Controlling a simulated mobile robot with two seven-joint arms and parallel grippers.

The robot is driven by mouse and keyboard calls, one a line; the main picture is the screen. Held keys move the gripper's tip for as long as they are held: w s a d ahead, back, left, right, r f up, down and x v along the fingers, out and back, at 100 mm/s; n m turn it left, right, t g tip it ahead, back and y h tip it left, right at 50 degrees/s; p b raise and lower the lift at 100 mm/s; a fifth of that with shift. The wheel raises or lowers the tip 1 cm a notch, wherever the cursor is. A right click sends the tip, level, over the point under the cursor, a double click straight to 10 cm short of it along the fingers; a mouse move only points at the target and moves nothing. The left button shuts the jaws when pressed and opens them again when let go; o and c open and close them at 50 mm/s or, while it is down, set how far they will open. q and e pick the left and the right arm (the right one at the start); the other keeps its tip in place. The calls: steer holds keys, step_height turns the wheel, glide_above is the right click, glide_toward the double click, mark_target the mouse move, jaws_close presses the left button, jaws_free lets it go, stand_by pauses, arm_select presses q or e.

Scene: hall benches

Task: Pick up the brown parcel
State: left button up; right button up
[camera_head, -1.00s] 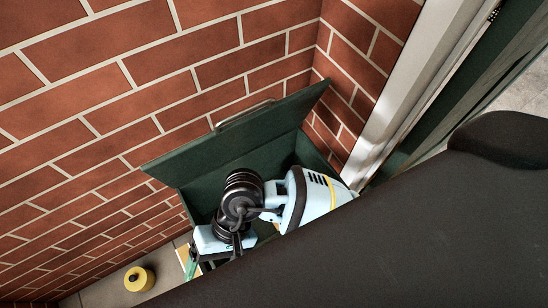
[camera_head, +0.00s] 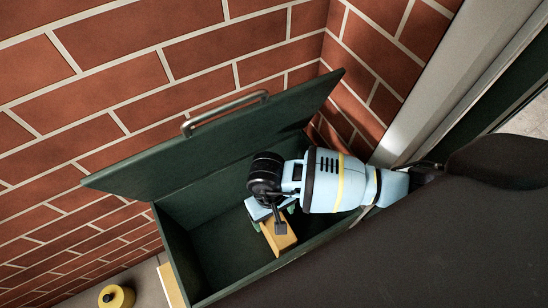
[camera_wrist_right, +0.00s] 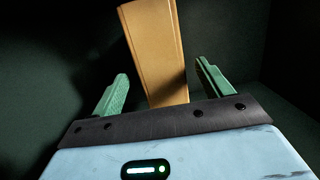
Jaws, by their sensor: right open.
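The brown parcel (camera_head: 278,233) lies inside a dark green box (camera_head: 178,262) whose lid stands open. My right gripper (camera_head: 272,222) reaches down into the box at the parcel. In the right wrist view the parcel (camera_wrist_right: 153,50) extends between the two green fingers of my right gripper (camera_wrist_right: 162,85). A gap shows between the parcel and each finger, so the gripper is open. The parcel's near end is hidden behind the gripper's dark edge. My left gripper is not in view.
The raised lid (camera_head: 215,150) with its metal handle (camera_head: 225,112) leans back near the brick wall (camera_head: 110,100). A pale post (camera_head: 425,90) stands at the right. A yellow round object (camera_head: 116,297) sits outside the box at lower left.

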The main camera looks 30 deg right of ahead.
step_height(320, 180, down, 6)
steer(key=b, duration=0.2)
steer(key=shift+s, duration=0.3)
steer(key=shift+a, duration=0.1)
steer(key=c, duration=1.2)
steer(key=shift+c, duration=1)
steer(key=shift+r, duration=0.15)
